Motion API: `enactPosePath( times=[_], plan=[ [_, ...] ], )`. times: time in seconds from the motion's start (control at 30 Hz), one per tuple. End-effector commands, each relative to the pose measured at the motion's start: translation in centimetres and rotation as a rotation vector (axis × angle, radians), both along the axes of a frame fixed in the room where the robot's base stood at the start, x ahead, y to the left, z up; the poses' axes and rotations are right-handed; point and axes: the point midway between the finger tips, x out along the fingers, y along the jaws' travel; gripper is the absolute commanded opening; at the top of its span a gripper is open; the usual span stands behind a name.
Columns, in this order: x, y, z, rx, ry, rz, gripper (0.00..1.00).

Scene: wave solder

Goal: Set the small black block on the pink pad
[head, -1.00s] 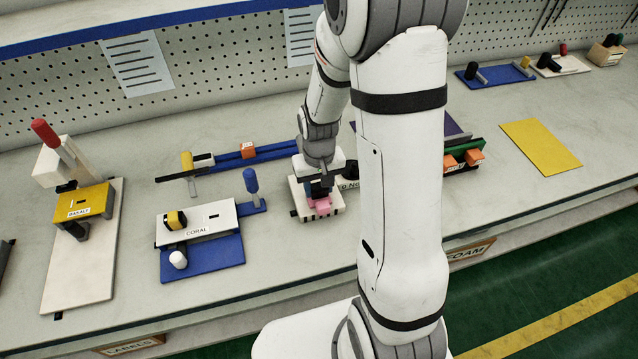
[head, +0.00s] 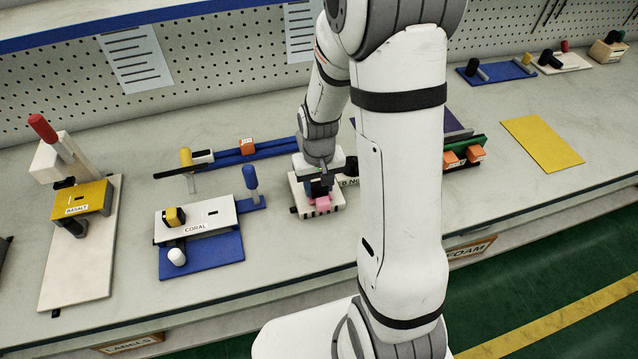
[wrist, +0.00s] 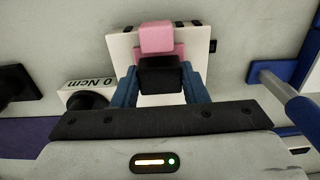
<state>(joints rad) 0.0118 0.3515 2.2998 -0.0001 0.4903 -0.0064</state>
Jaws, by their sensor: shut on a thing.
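The small black block (wrist: 160,76) is between the blue fingers of my gripper (wrist: 162,84) in the wrist view, and the gripper is shut on it. The pink pad (wrist: 178,50) shows just behind the block, with a brighter raised pink piece (wrist: 156,37) at its far side. The pad sits on a white base (wrist: 198,43) with black marks. In the head view my gripper (head: 319,187) points down over this base (head: 301,206), with pink (head: 323,203) at its front. The block is over or at the near part of the pad; I cannot tell whether they touch.
A white knob box (wrist: 88,86) with lettering stands left of the base in the wrist view. A blue post (head: 250,178) stands to the left in the head view, near the CORAL fixture (head: 222,215). Orange blocks (head: 474,153) are on the right, partly behind my arm.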

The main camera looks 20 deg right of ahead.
Motion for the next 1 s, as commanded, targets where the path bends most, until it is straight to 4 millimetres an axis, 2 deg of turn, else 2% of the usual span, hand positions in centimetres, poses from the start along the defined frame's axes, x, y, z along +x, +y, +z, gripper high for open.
enactPosePath(
  times=[0.4,0.43,0.7,1.0],
  plan=[
    [0.00,-0.04,-0.23,0.000,0.000,-0.001,0.17],
    [0.00,-0.05,-0.23,0.000,0.000,-0.001,0.41],
    [0.00,-0.06,-0.23,0.000,0.000,-0.001,0.63],
    [0.00,-0.05,-0.24,0.000,0.000,-0.001,0.65]
  ],
)
